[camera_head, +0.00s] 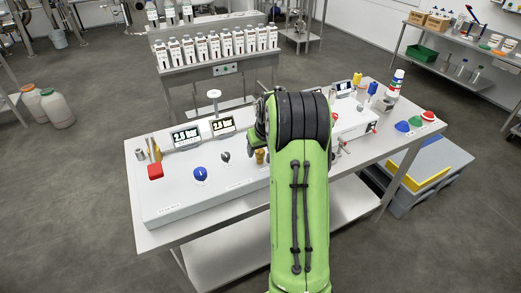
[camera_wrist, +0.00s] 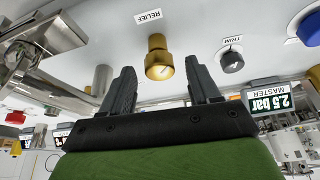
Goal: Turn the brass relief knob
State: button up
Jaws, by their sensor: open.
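The brass relief knob (camera_wrist: 159,58) sits on the light panel, beside a label reading RELIEF (camera_wrist: 148,16), in the wrist view. My gripper (camera_wrist: 160,66) is open, with one dark finger to the left of the knob and one to the right in the picture. The fingers look clear of the knob; I cannot tell how far their tips are from it in depth. In the head view the brass knob (camera_head: 260,156) shows at the left edge of my green arm, which hides my fingers.
A black TRIM knob (camera_wrist: 232,62) and a blue knob (camera_head: 200,174) are close by. Digital displays (camera_head: 186,136) stand behind them, and a red button (camera_head: 155,171) is at the left. Metal piping (camera_wrist: 45,40) fills the wrist view's left side.

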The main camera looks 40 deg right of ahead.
jog(key=shift+f, duration=0.15)
jog(key=c, duration=1)
jog(key=shift+c, duration=0.2)
jog(key=m+g+h+b, duration=0.1)
jog(key=m, duration=0.3)
jog(key=shift+w+a, duration=0.15)
jog(key=m, duration=0.3)
jog(key=m+g+h, duration=0.1)
jog(key=m, duration=0.1)
jog(key=shift+w+m+g+h, duration=0.1)
jog(key=shift+m+g+h, duration=0.2)
jog(key=shift+m, duration=0.1)
